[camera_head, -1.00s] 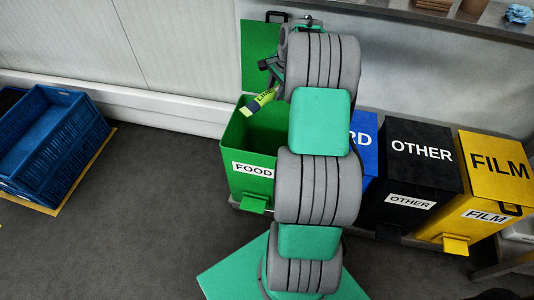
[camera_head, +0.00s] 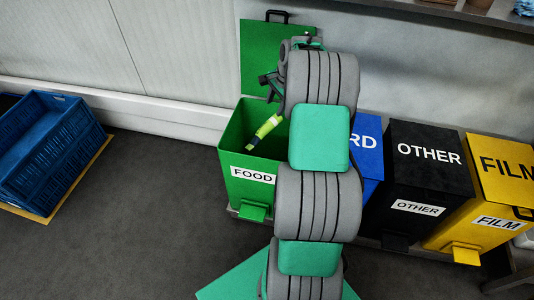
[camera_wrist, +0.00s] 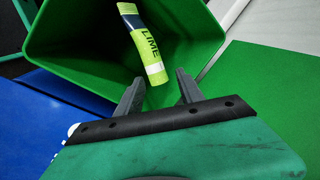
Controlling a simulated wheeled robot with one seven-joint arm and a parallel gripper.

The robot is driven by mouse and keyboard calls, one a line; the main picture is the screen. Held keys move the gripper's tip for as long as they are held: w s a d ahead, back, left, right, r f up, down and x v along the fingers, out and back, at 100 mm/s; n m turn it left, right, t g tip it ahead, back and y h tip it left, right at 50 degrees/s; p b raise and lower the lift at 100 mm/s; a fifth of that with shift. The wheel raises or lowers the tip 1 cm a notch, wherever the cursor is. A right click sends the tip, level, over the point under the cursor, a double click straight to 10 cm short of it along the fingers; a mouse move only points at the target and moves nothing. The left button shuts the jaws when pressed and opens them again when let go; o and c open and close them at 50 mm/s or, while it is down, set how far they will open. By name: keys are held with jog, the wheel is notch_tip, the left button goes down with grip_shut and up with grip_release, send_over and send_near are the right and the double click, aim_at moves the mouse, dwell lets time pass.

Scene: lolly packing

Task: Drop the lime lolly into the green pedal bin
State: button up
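The lime lolly (camera_head: 264,129) is a light green wrapper with a dark band and white part. It is in the mouth of the green pedal bin (camera_head: 230,143), apart from my gripper (camera_head: 270,84). The bin is labelled FOOD and its lid (camera_head: 264,55) stands up open against the wall. In the wrist view, the lolly (camera_wrist: 143,40) shows beyond my fingertips, against the inside of the bin (camera_wrist: 85,52). My gripper (camera_wrist: 159,84) is open with nothing between its fingers, over the bin opening. Whether the lolly touches the bin wall cannot be told.
A blue bin (camera_head: 367,147), partly hidden by my arm, a black OTHER bin (camera_head: 428,178) and a yellow FILM bin (camera_head: 505,180) stand shut to the right. A blue crate (camera_head: 50,150) is on the floor at left. A shelf (camera_head: 440,14) runs along the top right.

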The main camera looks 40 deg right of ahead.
jog(key=shift+o, duration=1.3)
jog(key=shift+r, duration=0.1)
jog(key=p+v, duration=0.2)
jog(key=v, duration=0.5)
jog(key=shift+r, duration=0.25)
jog(key=shift+s, duration=0.1)
